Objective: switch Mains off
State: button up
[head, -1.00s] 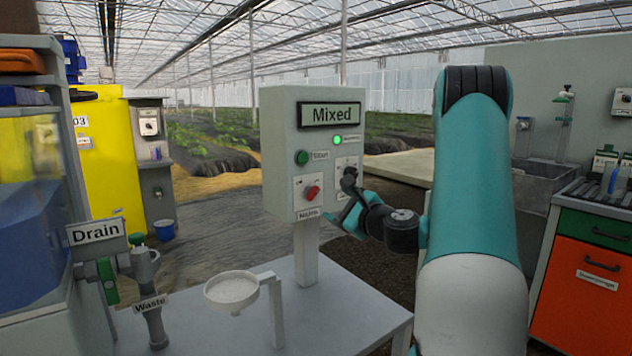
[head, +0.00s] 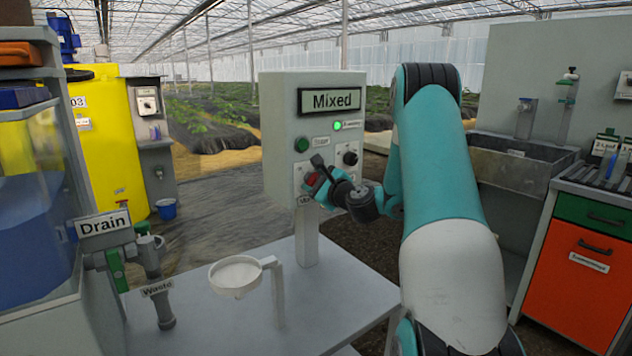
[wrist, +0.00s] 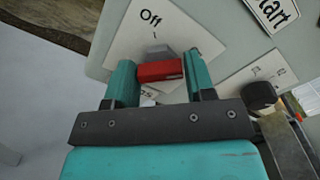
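The Mains switch is a red handle (wrist: 160,70) on a white plate (wrist: 120,48) marked "Off" at its upper edge. In the wrist view the handle lies crosswise, turned away from the "Off" word. My gripper (wrist: 161,78) has its two teal fingers on either side of the handle, one at each end. Any gap between fingers and handle is too small to tell, so I cannot tell whether they clamp it. In the head view my gripper (head: 316,180) is at the grey control box (head: 280,110), partly covering the red handle and its label.
The box carries a "Mixed" display (head: 331,100), a lit green lamp (head: 337,126), a green Start button (head: 301,145) and a black knob (head: 350,158) close right of my gripper. A white funnel (head: 236,276) and the Drain valve (head: 116,268) stand at the left.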

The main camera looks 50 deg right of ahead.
jog(key=c, duration=0.4)
jog(key=shift+c, duration=0.2)
jog(key=shift+f+n+b, duration=0.1)
jog(key=shift+n+b, duration=0.2)
jog(key=shift+n, duration=0.1)
jog(key=n+b, duration=0.2)
jog(key=shift+f+n, duration=0.1)
jog(key=shift+n, duration=0.3)
jog(key=n+b, duration=0.4)
jog(key=shift+n, duration=0.3)
jog(key=n+b, duration=0.6)
jog(key=shift+f, duration=0.1)
jog(key=n+b, duration=0.3)
jog(key=shift+n, duration=0.4)
jog(key=shift+r, duration=0.2)
